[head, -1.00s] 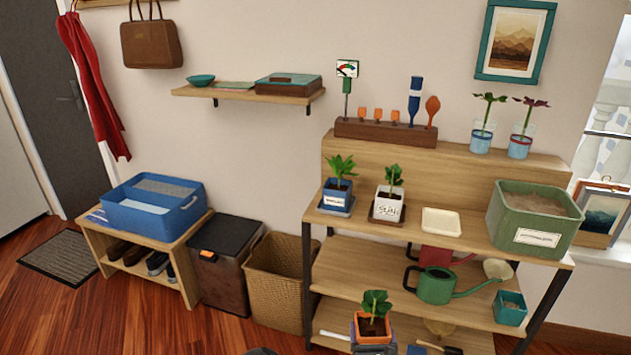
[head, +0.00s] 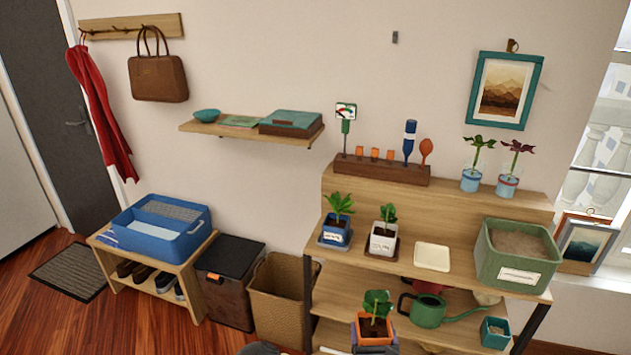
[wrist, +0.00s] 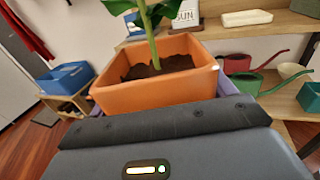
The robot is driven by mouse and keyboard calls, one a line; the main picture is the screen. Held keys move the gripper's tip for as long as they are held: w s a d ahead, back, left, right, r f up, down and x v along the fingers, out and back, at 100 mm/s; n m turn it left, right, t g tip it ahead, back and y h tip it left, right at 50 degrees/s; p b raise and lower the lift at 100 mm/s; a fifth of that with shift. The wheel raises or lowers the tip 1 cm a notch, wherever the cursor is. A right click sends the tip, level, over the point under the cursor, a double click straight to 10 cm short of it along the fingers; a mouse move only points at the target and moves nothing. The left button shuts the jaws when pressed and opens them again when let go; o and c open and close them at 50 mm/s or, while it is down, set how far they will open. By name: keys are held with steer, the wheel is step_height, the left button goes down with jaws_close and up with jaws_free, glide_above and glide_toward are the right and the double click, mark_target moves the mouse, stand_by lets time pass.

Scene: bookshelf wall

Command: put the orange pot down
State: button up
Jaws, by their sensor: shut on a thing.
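The orange pot (head: 374,329) holds dark soil and a green plant, and it is upright. It also fills the middle of the wrist view (wrist: 158,91). My gripper (head: 375,346) is shut on the orange pot, in front of the shelf unit at the bottom of the head view. The fingers are mostly hidden behind and below the pot. On the shelf top, a blue pot (head: 336,231) and a white pot (head: 383,240) stand on saucers. An empty cream saucer (head: 432,257) lies to the right of the white pot.
A green planter box (head: 517,254) stands at the shelf top's right end. A green watering can (head: 428,311) and a teal pot (head: 496,332) are on the shelf below. A wicker basket (head: 283,295) stands left of the shelf unit.

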steer(key=shift+s+r+p, duration=0.25)
steer(key=shift+r+p, duration=0.1)
steer(key=shift+r, duration=0.6)
steer(key=shift+f, duration=0.1)
steer(key=s+f, duration=0.4)
steer(key=f, duration=0.1)
steer(key=shift+s+f, duration=0.15)
steer(key=shift+f, duration=0.1)
